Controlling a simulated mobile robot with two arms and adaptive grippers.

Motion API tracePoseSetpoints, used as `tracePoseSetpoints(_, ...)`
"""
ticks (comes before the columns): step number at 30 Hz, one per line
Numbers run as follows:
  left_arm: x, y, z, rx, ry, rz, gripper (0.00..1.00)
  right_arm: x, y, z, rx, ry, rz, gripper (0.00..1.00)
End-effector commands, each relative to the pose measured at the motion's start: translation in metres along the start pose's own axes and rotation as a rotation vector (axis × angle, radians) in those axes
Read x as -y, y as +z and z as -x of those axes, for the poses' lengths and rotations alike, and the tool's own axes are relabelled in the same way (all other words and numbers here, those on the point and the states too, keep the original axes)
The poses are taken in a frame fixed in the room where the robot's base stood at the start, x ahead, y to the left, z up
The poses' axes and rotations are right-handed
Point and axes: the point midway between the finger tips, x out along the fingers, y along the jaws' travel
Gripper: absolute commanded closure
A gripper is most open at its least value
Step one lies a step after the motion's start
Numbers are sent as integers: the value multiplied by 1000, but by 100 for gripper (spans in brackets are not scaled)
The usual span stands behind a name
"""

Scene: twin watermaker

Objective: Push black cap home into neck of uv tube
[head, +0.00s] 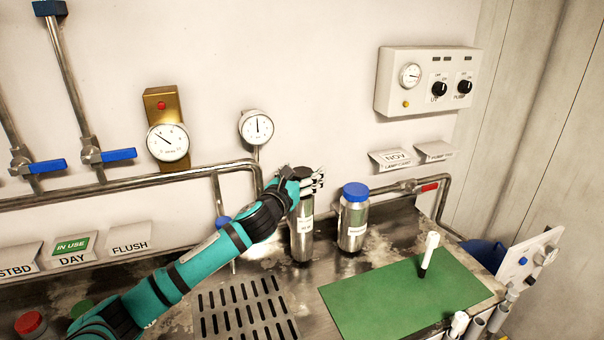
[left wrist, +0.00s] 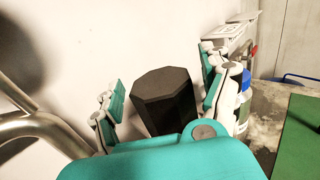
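The black cap (left wrist: 165,98) stands between the spread fingers of my left gripper (left wrist: 160,108) in the left wrist view, with a narrow gap on at least its left side. In the head view the cap (head: 302,171) shows as a dark top just behind the fingers. My left gripper (head: 311,184) is over the top of the steel uv tube (head: 301,240), which stands upright with a white label. The gripper hides the tube's neck, so I cannot tell how deep the cap sits. My right gripper is not in view.
A steel bottle with a blue cap (head: 355,191) stands close to the right of the tube. A green mat (head: 385,300) holds an upright white marker-like item (head: 428,252). A slotted drain plate (head: 243,312) lies in front. Pipes (head: 130,183) and gauges (head: 256,127) are on the wall behind.

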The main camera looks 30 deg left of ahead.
Motion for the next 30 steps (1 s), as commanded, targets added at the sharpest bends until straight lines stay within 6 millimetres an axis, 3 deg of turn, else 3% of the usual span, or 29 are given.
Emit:
tracePoseSetpoints(11, 0, 0, 8, -1, 0, -2, 18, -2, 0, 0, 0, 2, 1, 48)
tracePoseSetpoints(24, 1, -1, 95, -3, -3, -4, 18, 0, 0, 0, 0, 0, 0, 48)
tracePoseSetpoints(30, 0, -1, 115, -1, 0, -2, 18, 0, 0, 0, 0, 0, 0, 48)
